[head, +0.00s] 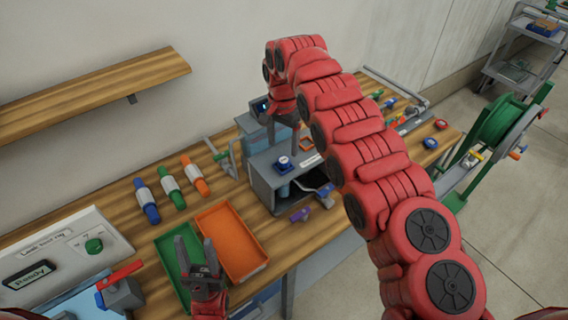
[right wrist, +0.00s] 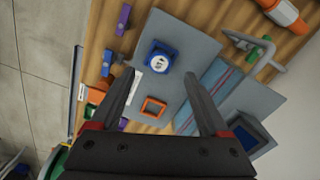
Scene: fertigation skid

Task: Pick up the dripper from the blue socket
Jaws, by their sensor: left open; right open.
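The blue socket (right wrist: 163,58) is a square blue frame on the grey skid plate. A round pale disc with dark marks, apparently the dripper (right wrist: 161,61), sits inside it. In the head view the blue socket (head: 283,163) shows just below my right gripper. My right gripper (right wrist: 155,77) is open and empty, pointing down at the plate. In the right wrist view the blue socket lies between and slightly beyond its fingertips; the height gap is hard to tell. An orange socket (right wrist: 153,107) beside it looks empty. My left gripper (head: 196,240) is open and empty above the trays.
A green tray (head: 166,246) and an orange tray (head: 232,243) lie at the bench front. Blue, green and orange cylinders (head: 171,186) lie behind them. A purple part (head: 300,214) lies near the front edge.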

